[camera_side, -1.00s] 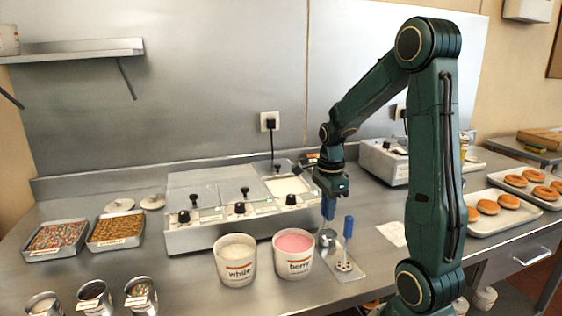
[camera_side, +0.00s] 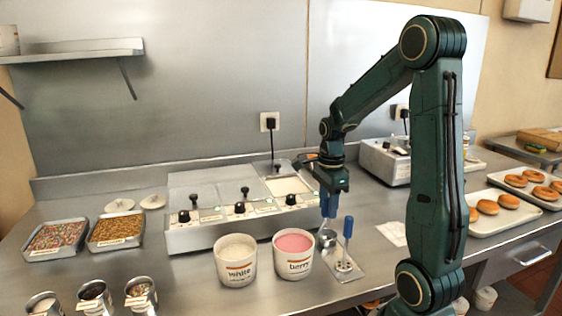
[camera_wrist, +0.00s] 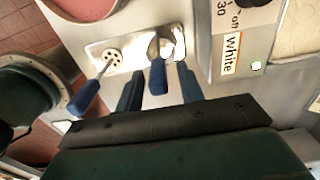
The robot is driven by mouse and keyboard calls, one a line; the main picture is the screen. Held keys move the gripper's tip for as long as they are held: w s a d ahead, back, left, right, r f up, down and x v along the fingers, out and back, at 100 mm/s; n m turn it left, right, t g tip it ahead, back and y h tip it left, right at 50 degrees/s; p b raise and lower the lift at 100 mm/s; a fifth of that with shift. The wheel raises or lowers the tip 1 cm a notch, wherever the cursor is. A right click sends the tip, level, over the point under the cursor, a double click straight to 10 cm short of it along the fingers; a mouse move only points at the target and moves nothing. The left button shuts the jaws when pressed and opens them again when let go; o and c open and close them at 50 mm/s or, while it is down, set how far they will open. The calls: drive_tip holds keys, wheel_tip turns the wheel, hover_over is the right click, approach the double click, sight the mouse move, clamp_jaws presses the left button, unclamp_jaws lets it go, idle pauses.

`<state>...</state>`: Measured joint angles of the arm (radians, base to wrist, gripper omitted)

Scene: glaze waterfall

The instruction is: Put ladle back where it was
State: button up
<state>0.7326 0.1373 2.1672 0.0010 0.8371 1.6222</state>
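The ladle has a blue handle (camera_wrist: 157,77) and a metal bowl (camera_side: 326,238). It stands upright on the metal rest (camera_side: 352,275), behind a slotted spoon with a blue handle (camera_side: 348,227). My gripper (camera_wrist: 160,83) is open around the ladle's handle. In the wrist view there is a gap between the handle and each finger. In the side view my gripper (camera_side: 329,204) is directly above the ladle's bowl. The slotted spoon (camera_wrist: 86,97) also shows on the rest at the left in the wrist view.
The berry tub (camera_side: 293,257) of pink glaze stands just left of the rest, with the white tub (camera_side: 235,262) beyond it. The glaze warmer (camera_side: 215,232) is behind them. Trays of doughnuts (camera_side: 515,222) lie at the right.

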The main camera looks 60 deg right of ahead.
wheel_tip(320, 180, up, 11)
drive_tip(key=shift+f, duration=0.1)
idle(0.4)
drive_tip(key=shift+a, duration=0.1)
idle(0.4)
drive_tip(key=s+a+n+t, duration=0.2)
drive_tip(key=s+a+n, duration=0.1)
drive_tip(key=a+n, duration=0.8)
drive_tip(key=s+a+n+t, duration=0.3)
drive_tip(key=a+n, duration=0.8)
drive_tip(key=n, duration=0.5)
drive_tip(key=shift+s+r+t, duration=0.25)
drive_tip(key=shift+s+t, duration=0.05)
drive_tip(key=shift+s, duration=0.05)
